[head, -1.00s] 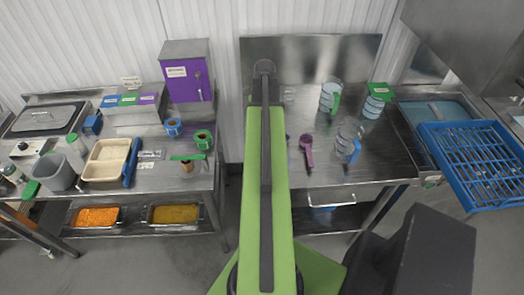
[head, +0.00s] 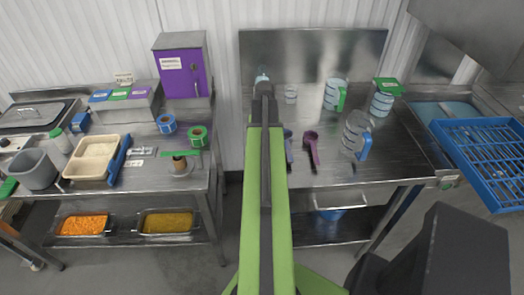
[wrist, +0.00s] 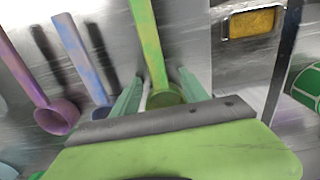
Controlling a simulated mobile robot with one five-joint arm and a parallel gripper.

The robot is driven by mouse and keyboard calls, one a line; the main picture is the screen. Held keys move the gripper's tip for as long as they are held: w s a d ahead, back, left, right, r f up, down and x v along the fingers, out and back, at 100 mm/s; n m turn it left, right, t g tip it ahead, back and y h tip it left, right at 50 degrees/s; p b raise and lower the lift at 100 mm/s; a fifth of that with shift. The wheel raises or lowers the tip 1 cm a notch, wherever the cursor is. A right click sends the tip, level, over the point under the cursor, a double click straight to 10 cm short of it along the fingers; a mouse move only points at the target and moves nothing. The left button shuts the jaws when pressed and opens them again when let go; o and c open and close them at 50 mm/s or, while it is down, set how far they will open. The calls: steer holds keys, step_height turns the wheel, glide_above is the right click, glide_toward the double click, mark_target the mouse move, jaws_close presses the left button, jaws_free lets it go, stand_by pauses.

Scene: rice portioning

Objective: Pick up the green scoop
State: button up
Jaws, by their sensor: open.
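The green scoop (wrist: 149,45) shows in the wrist view, its handle running up the picture and its round bowl low between my fingers. My gripper (wrist: 158,92) is open, with one green finger on each side of the scoop's bowl. I cannot tell whether either finger touches it. In the head view my arm hides the green scoop. A blue scoop (wrist: 78,50) and a purple scoop (wrist: 57,114) lie to its left in the wrist view. In the head view the purple scoop (head: 311,146) and part of the blue scoop (head: 289,146) lie just right of my arm.
Clear jugs with a green handle (head: 335,95) and a blue handle (head: 355,133) stand right on the steel table (head: 330,174). A blue rack (head: 482,158) is at far right. The left table holds a rice tray (head: 96,160), tape rolls and a purple cabinet (head: 181,72).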

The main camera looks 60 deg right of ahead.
steer(key=shift+f, duration=0.1)
jaws_close()
steer(key=shift+p, duration=0.3)
steer(key=shift+r+p, duration=0.55)
steer(key=shift+r, duration=0.1)
step_height(320, 180, up, 4)
steer(key=p, duration=0.4)
steer(key=s+d+r+p, duration=0.5)
steer(key=s+d, duration=0.1)
steer(key=d, duration=0.4)
steer(key=shift+r+p, duration=0.4)
